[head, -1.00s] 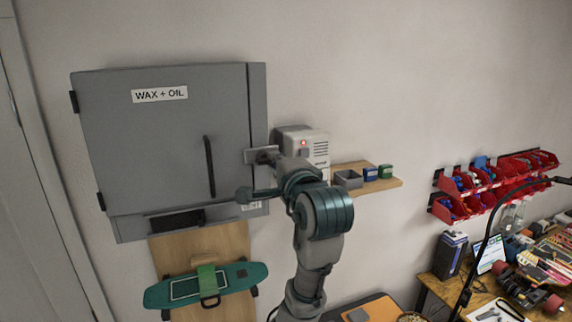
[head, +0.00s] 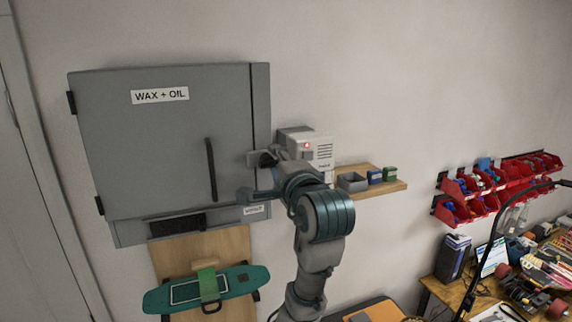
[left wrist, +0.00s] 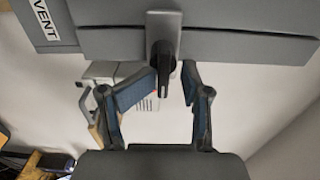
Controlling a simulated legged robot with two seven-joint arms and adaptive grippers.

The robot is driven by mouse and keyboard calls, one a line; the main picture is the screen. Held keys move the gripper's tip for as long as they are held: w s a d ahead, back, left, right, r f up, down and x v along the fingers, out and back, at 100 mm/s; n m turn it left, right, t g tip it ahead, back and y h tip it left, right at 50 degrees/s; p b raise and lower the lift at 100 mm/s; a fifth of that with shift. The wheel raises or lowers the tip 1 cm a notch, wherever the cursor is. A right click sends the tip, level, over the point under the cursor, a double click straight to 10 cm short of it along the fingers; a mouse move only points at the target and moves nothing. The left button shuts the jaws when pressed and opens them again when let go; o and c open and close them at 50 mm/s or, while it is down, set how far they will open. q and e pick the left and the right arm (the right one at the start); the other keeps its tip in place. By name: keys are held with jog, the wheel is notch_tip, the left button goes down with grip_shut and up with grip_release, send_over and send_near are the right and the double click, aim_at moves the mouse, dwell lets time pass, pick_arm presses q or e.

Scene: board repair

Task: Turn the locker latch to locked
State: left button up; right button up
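The grey locker (head: 150,140) hangs on the wall, its door shut, with a "WAX + OIL" label and a long black pull handle (head: 211,170). The latch is a black lever (left wrist: 162,72) on a light grey plate (left wrist: 163,22) at the locker's edge. In the left wrist view the lever points down the picture, away from the locker. My left gripper (left wrist: 169,80) is open with its fingers on either side of the lever. The left-hand finger is close to it; I cannot tell if they touch. In the head view my left gripper (head: 252,175) mostly hides the latch. My right gripper is not in view.
A light grey box with a red light (head: 318,146) is on the wall close behind the gripper. A wooden shelf (head: 395,186) with small boxes is right of it. A green skateboard (head: 235,281) hangs below the locker. Red bins (head: 480,207) are far right.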

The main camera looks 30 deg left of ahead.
pick_arm(q)
jog(key=shift+a, duration=0.25)
jog(key=shift+s+d+r, duration=0.1)
jog(key=shift+d, duration=0.15)
jog(key=v, duration=1.1)
jog(key=shift+d, duration=0.3)
jog(key=shift+a, duration=0.25)
